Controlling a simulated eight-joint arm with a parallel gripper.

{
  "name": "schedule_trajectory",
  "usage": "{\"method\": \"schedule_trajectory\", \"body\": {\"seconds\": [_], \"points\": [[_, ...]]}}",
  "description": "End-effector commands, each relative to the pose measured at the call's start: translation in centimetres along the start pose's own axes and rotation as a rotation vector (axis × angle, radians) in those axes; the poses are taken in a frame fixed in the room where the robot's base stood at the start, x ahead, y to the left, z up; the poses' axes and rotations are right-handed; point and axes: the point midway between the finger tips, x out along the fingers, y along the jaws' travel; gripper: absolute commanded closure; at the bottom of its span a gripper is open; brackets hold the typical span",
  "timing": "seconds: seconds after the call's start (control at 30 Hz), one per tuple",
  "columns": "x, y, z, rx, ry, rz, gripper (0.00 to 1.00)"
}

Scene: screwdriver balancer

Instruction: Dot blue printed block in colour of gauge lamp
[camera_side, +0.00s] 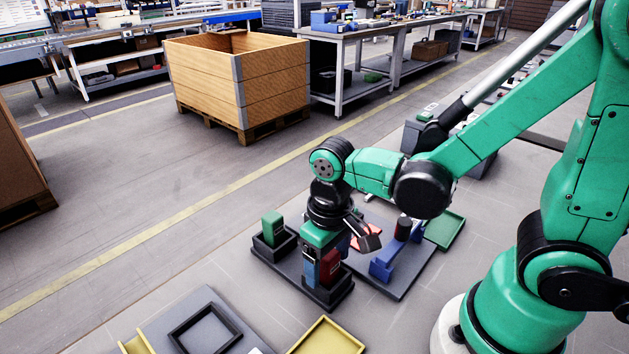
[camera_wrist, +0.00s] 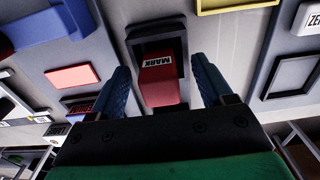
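A red block labelled MARK (camera_wrist: 160,80) stands in a black square holder (camera_wrist: 178,36) below my gripper. My gripper (camera_wrist: 165,92) has its two blue fingers spread on either side of the red block, apart from it. In the side view my gripper (camera_side: 321,266) hangs down over this red block (camera_side: 331,267). A green block (camera_side: 272,228) stands in a similar black holder (camera_side: 272,248) to the left. A red panel (camera_wrist: 72,76) shows in the wrist view; I cannot tell whether it is the gauge lamp. I cannot identify the blue printed block for certain.
A blue stand (camera_side: 385,266) with a dark cylinder (camera_side: 404,227) is right of my gripper. A green tray (camera_side: 446,230) lies behind it. An empty black frame (camera_side: 205,330) and yellow tray (camera_side: 327,338) lie in front. A wooden crate (camera_side: 240,82) stands far back.

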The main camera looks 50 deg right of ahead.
Motion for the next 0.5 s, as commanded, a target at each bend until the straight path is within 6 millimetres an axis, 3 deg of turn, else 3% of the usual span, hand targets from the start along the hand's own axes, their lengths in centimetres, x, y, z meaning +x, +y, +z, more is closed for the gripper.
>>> {"method": "schedule_trajectory", "body": {"seconds": [0.27, 0.5], "points": [[-0.2, 0.0, 0.0, 0.000, 0.000, 0.000, 0.27], [-2.2, 0.0, 0.0, 0.000, 0.000, 0.000, 0.27]]}}
